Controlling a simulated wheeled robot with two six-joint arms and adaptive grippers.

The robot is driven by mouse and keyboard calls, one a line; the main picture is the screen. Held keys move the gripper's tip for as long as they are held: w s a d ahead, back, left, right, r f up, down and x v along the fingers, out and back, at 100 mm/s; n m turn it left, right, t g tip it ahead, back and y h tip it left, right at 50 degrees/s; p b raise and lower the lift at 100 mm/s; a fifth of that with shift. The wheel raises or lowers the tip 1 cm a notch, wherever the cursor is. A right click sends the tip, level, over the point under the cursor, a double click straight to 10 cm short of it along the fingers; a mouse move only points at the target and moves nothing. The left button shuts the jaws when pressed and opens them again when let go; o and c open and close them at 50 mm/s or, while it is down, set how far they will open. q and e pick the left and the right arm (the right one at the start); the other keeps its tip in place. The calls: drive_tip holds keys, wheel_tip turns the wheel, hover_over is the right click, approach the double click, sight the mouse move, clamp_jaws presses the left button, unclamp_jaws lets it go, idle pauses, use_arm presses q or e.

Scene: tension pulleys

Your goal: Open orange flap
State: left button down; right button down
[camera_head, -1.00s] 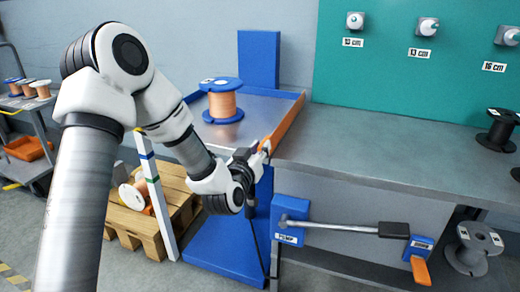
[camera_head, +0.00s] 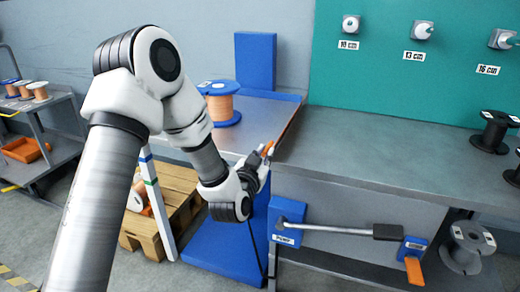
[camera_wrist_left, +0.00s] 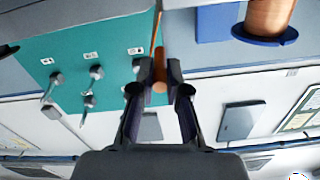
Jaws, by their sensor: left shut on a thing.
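The orange flap (camera_head: 289,120) stands along the right side of the metal tray, between the tray and the grey bench. It shows mostly as a thin orange strip, nearly edge-on. My left gripper (camera_head: 266,151) is shut on its near end, where a bit of orange shows at the fingertips. In the left wrist view an orange piece (camera_wrist_left: 160,78) sits between the two dark fingers (camera_wrist_left: 160,84), with a thin orange edge running away beyond them. My right gripper is not in view.
A copper spool (camera_head: 222,104) with blue flanges stands on the tray (camera_head: 252,112). The grey bench (camera_head: 390,160) lies to the right, with black spools at its far end. A pump lever (camera_head: 340,229) is below its front. A pallet (camera_head: 178,196) is left of the blue stand.

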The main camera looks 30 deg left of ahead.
use_arm(q)
drive_tip(key=shift+w+d+f+m+p, duration=0.15)
drive_tip(key=shift+d+f+m+p, duration=0.6)
drive_tip(key=shift+m, duration=1.4)
drive_tip(key=shift+w+d+f+m+p, duration=0.2)
drive_tip(key=shift+d+f+m+p, duration=0.55)
drive_tip(key=shift+m, duration=1.35)
drive_tip(key=shift+w+d+f+m+p, duration=0.15)
drive_tip(key=shift+d+f+m+p, duration=0.2)
drive_tip(key=shift+m+p, duration=1.3)
drive_tip(key=shift+m+b, duration=0.5)
drive_tip(key=shift+m, duration=0.1)
drive_tip(key=c, duration=1.2)
unclamp_jaws()
